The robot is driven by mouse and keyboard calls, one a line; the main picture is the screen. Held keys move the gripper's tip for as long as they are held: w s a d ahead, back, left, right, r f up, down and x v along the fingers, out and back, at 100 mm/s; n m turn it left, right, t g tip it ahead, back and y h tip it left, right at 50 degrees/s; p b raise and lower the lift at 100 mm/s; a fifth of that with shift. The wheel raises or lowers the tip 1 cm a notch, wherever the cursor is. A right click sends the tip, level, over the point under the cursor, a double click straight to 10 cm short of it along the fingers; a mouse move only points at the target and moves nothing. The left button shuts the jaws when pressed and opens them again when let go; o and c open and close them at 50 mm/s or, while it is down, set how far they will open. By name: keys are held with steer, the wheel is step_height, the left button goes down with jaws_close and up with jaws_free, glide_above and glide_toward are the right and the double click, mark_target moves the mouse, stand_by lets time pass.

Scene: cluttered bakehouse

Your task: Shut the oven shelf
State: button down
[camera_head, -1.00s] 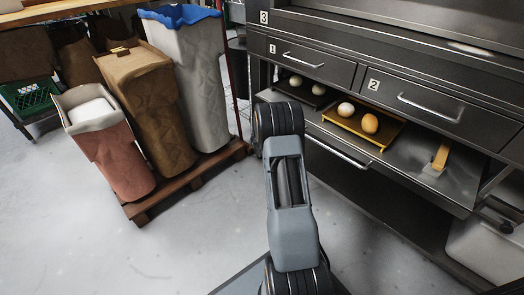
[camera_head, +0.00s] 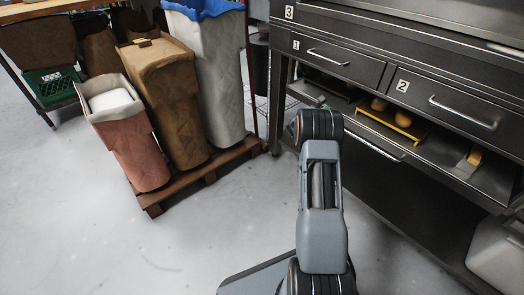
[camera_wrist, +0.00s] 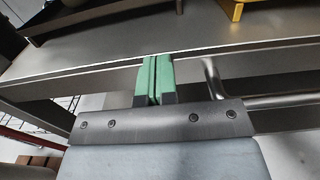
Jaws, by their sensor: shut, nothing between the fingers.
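The oven shelf (camera_head: 440,155) is a grey metal pull-out below drawers 1 and 2. It is part-way out, its rear under the drawers. It carries a yellow tray (camera_head: 392,128) with egg-shaped buns, a dark tray (camera_head: 335,88) at the left and a tan-handled tool (camera_head: 475,157). A bar handle (camera_wrist: 275,102) runs along its front. My gripper (camera_wrist: 157,62) has green fingers, closed together and empty. The tips are at the shelf's front edge, left of the handle's end; contact is hard to tell. In the head view my arm mostly hides the gripper.
Drawer 1 (camera_head: 340,62) and drawer 2 (camera_head: 450,108) above are shut. Several bins, including a pink one (camera_head: 135,145), stand on a wooden pallet (camera_head: 200,175) at left. A pale container (camera_head: 495,255) is at lower right. The floor between is clear.

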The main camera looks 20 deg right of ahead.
steer(key=shift+d+r, duration=0.25)
steer(key=shift+r, duration=0.05)
steer(key=p+v, duration=0.4)
steer(key=v, duration=1)
steer(key=s+a+r+m+g+y+p, duration=0.25)
steer(key=s+r+m+p, duration=0.35)
steer(key=r, duration=0.5)
steer(key=s+a+r+m+g+y+p, duration=0.25)
steer(key=s+r+m+p, duration=0.2)
steer(key=r+p, duration=0.5)
steer(key=s+a+r+m+t+y+p, duration=0.1)
steer(key=s+a+r+m+y+p, duration=0.2)
steer(key=s+a+r+y+p, duration=0.1)
steer(key=s+a+r+m+t+y+p, duration=0.1)
steer(key=s+a+r+m+y+p, duration=0.3)
steer(key=a+r+p, duration=0.4)
steer(key=s+a+r+m+t+y+p, duration=0.1)
steer(key=s+a+r+m+y+p, duration=0.2)
steer(key=s+a+r+p, duration=0.3)
steer(key=a+r+y, duration=0.1)
steer(key=a+r, duration=0.2)
steer(key=r, duration=0.2)
steer(key=shift+s+a+r+m, duration=0.3)
steer(key=shift+s+a+m, duration=0.05)
steer(key=shift+a, duration=0.05)
